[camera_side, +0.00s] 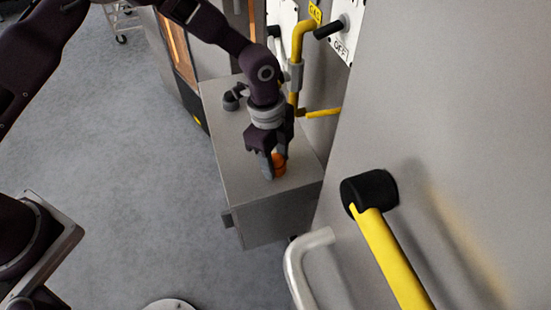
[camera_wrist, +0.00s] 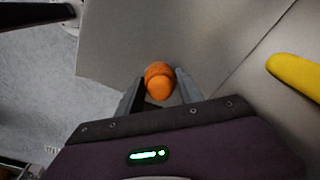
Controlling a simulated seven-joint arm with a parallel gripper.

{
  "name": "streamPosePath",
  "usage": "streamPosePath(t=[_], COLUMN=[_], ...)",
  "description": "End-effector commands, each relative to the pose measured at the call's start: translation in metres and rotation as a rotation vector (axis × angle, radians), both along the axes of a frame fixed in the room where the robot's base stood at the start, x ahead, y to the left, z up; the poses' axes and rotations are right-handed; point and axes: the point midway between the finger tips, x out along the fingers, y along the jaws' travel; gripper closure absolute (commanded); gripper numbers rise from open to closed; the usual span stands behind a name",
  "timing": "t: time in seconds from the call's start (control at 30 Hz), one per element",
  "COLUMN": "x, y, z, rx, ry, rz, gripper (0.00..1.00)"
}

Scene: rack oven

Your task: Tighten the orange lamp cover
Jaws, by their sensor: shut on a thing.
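The orange lamp cover (camera_side: 279,164) is a small rounded cap on the top face of a grey metal box (camera_side: 300,178). In the wrist view the cover (camera_wrist: 159,80) sits between my two fingers. My gripper (camera_side: 272,168) reaches down from above and is shut on the cover, one finger on each side. In the wrist view the fingers of my gripper (camera_wrist: 160,92) flank the cover near its sides. The fingers hide part of the cover in the side view, and its base and thread are not visible.
A dark knob-like fitting (camera_side: 232,98) stands on the box behind my gripper. Yellow pipes (camera_side: 303,45) run along the wall behind. A yellow bar with a black end (camera_side: 385,245) and a pale curved handle (camera_side: 303,262) are in the foreground at right. Open grey floor lies left.

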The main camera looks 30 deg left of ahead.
Motion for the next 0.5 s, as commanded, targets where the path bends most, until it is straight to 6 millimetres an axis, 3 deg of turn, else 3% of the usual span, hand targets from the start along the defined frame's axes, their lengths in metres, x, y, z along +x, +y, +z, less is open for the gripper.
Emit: streamPosePath(t=[0.03, 0.07, 0.17, 0.2, 0.5], x=[0.0004, 0.0004, 0.0004, 0.0003, 0.0002], y=[-0.0007, -0.0008, -0.0008, -0.0007, -0.0004], z=[0.0018, 0.0019, 0.0016, 0.0015, 0.0007], rx=[-0.002, -0.002, -0.001, -0.001, -0.001], ry=[-0.002, -0.002, -0.002, -0.002, 0.0], rz=[0.001, 0.002, 0.003, 0.003, 0.005], gripper=[1.0, 0.55, 0.36, 0.32, 0.32])
